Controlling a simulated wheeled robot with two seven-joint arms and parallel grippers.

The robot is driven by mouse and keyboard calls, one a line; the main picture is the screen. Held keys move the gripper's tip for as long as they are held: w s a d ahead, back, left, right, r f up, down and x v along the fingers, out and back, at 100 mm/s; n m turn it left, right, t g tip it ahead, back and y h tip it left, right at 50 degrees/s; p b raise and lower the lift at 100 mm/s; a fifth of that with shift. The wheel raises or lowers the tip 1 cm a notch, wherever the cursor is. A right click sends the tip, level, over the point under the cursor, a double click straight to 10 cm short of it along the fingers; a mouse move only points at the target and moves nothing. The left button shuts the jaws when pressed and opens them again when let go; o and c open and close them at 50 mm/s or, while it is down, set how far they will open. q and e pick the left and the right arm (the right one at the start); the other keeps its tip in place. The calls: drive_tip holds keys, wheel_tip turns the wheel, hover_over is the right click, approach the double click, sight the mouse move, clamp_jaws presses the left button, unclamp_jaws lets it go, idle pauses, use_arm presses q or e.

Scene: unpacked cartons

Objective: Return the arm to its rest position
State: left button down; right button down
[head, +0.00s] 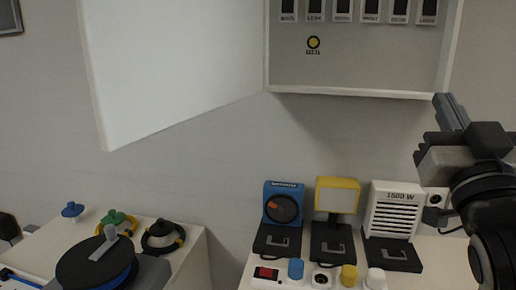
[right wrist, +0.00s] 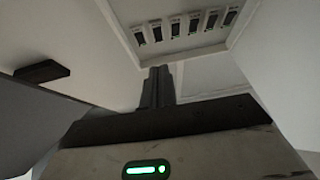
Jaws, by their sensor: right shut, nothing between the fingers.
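My right gripper (head: 452,112) is at the right of the head view, pointing up and to the left, in front of the wall and just below the right side of an open wall cabinet (head: 350,92). Its fingers are together and hold nothing. In the right wrist view the shut fingers (right wrist: 157,88) stand upright below the cabinet's row of dark switches. My left gripper is not in the head view.
The cabinet door (head: 180,65) hangs open to the left. Below stand a blue timer (head: 283,203), a yellow lamp (head: 337,195) and a white heater (head: 394,208). Several plugs lie on a white box (head: 188,262) at lower left, by a black reel (head: 97,262).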

drive_tip(key=w+a+f+n+g+y, duration=0.1)
drive_tip(key=a+f+g+y, duration=0.15)
drive_tip(key=f, duration=0.95)
drive_tip(key=w+a+f+n+g+y, duration=0.1)
drive_tip(key=a+f+n+g+y, duration=0.2)
drive_tip(key=f, duration=1)
drive_tip(key=s+a+f+g, duration=0.3)
drive_tip(key=s+f, duration=0.5)
drive_tip(key=f, duration=0.4)
drive_tip(key=s+a+f+m+g, duration=0.1)
drive_tip(key=s+a+f+g, duration=0.2)
drive_tip(key=s+f+g, duration=0.2)
drive_tip(key=s+f+y, duration=0.1)
drive_tip(key=s+f, duration=0.2)
drive_tip(key=f, duration=0.4)
